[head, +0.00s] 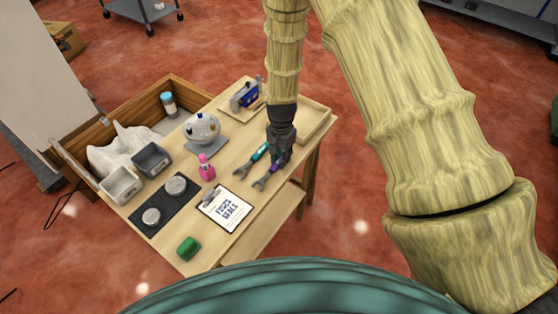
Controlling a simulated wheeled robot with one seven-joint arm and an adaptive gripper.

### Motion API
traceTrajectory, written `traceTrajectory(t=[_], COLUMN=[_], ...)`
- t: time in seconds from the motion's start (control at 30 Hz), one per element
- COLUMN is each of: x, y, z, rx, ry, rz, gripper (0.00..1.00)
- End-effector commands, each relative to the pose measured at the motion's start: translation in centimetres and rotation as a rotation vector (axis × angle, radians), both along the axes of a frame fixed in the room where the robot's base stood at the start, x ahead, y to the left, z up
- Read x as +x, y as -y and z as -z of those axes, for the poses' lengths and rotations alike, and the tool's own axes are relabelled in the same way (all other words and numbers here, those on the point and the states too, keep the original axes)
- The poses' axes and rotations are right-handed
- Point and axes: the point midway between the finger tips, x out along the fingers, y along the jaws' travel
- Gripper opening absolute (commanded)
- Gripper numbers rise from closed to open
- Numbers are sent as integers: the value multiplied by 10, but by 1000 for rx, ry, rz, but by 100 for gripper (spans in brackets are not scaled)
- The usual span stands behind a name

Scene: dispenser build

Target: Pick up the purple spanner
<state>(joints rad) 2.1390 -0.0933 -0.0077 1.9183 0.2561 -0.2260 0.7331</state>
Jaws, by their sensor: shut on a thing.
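The purple spanner (273,169) lies along the right part of the wooden table, its grey open end (260,184) pointing to the lower left. My gripper (278,158) reaches down from above and is shut on the purple spanner near its upper end. The fingers hide that part of it. A teal spanner (254,157) lies just to the left, nearly parallel, with its upper end close to my gripper. I cannot tell whether the purple spanner is touching the table.
The wooden table (222,253) also holds a clipboard (225,208), a pink bottle (206,168), a green block (188,248) and a white round dispenser (201,128). A shallow wooden tray (317,112) is behind my gripper. Two small bins stand at left.

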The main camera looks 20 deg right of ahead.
Motion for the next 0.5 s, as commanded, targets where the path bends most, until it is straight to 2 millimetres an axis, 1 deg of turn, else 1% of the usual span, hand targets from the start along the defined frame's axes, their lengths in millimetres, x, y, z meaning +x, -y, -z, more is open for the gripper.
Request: traceTrajectory(t=[0.17,0.47,0.5], x=[1,1,-9], y=[0,0,-2], z=[-6,-35,-34], rx=[0,-1,-1], ry=[1,3,-1], rz=[0,0,0], gripper=[0,0,0])
